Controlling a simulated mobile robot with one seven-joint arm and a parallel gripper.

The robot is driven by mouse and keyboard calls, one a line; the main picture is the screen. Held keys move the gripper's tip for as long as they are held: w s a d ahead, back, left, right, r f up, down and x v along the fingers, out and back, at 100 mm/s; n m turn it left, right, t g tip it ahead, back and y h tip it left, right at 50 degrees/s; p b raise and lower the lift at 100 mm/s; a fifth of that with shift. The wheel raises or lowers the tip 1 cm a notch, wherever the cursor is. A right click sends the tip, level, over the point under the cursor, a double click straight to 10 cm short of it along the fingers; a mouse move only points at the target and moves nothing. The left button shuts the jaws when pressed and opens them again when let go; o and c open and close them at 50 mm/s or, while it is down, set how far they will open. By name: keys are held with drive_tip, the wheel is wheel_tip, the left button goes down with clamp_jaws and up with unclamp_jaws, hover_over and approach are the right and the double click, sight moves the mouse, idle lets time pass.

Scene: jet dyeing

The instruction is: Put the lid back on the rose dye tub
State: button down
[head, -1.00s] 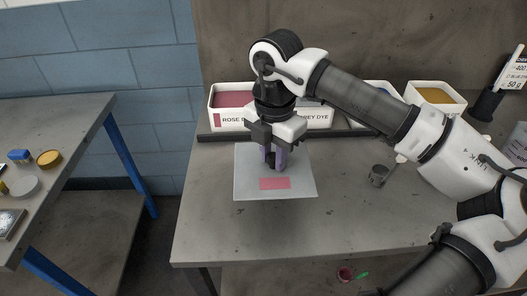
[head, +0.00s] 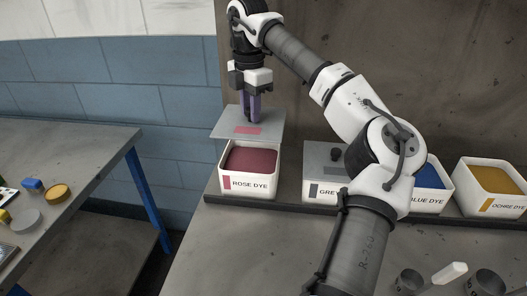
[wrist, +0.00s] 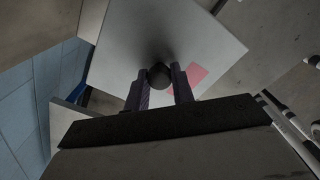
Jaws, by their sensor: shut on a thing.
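The rose dye tub (head: 249,183) is a white box with dark rose dye, open at the top, at the left end of the row on the table. Its lid (head: 218,131) is a flat grey square plate with a pink patch. It also shows in the wrist view (wrist: 215,50). My gripper (head: 250,118) is shut on the lid's dark round knob (wrist: 159,75) and holds the lid level above the back of the tub. The lid appears apart from the rim; the exact gap is hard to tell.
The grey dye tub (head: 315,190) has its lid on. The blue dye tub (head: 432,200) and ochre dye tub (head: 492,178) are open to the right. A dark ledge (head: 290,206) runs along the tubs' front. Metal cups (head: 408,281) stand at the front right. A side table (head: 95,150) stands left.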

drive_tip(key=shift+w+a+f, duration=0.15)
drive_tip(key=shift+w+f, duration=0.05)
wheel_tip(320, 180, down, 9)
drive_tip(key=p, duration=0.2)
drive_tip(key=shift+f, duration=0.2)
drive_tip(key=shift+f, duration=0.1)
drive_tip(key=shift+f, duration=0.15)
drive_tip(key=c, duration=1.2)
unclamp_jaws()
wheel_tip(320, 180, up, 13)
drive_tip(key=shift+f+b, duration=0.2)
drive_tip(key=shift+b, duration=0.65)
